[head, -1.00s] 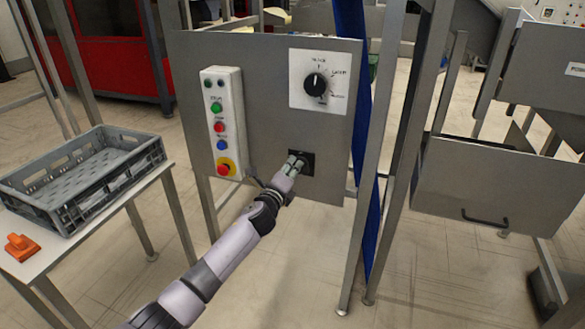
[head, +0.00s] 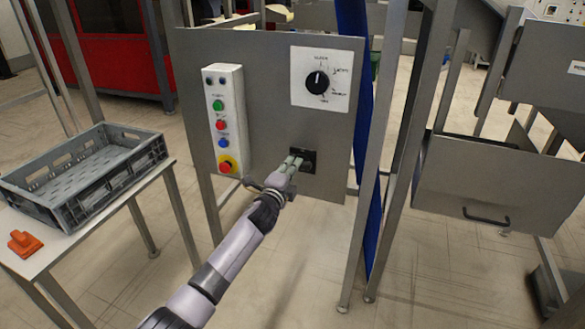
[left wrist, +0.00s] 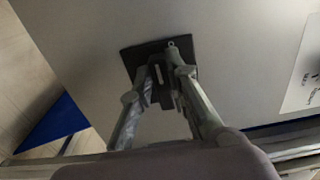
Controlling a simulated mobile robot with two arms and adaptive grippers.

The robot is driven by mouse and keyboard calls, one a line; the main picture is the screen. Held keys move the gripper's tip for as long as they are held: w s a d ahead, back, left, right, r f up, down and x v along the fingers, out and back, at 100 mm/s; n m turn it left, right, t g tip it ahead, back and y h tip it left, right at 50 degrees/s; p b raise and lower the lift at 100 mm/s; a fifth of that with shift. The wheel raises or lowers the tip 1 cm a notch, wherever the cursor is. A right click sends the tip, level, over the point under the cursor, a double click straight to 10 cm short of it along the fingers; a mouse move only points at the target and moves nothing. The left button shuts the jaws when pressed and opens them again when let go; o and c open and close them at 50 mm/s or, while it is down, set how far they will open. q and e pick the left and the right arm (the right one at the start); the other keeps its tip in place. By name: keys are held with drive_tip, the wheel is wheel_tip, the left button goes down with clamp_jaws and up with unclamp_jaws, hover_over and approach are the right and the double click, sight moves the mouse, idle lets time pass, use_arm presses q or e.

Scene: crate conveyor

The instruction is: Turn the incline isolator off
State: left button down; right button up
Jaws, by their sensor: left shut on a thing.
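The incline isolator is a small black square switch (head: 305,160) low on the grey panel, below the dial plate. It also shows as a dark plate (left wrist: 128,56) in the left wrist view. My left gripper (head: 296,160) is at the switch, its fingers shut on the handle (left wrist: 156,84) in the middle of the plate. The fingers hide part of the handle, and I cannot tell its exact angle. My right gripper is in neither view.
The grey panel (head: 265,110) carries a white button box (head: 224,118) and a black rotary dial (head: 317,82). A grey crate (head: 85,165) and an orange object (head: 24,244) are on the table at left. A metal post and blue strip (head: 370,200) stand close to the right.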

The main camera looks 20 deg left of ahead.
use_arm(q)
drive_tip(key=c, duration=1.5)
unclamp_jaws()
drive_tip(key=shift+c, duration=0.2)
drive_tip(key=s, duration=1.2)
drive_tip(key=shift+a, duration=0.25)
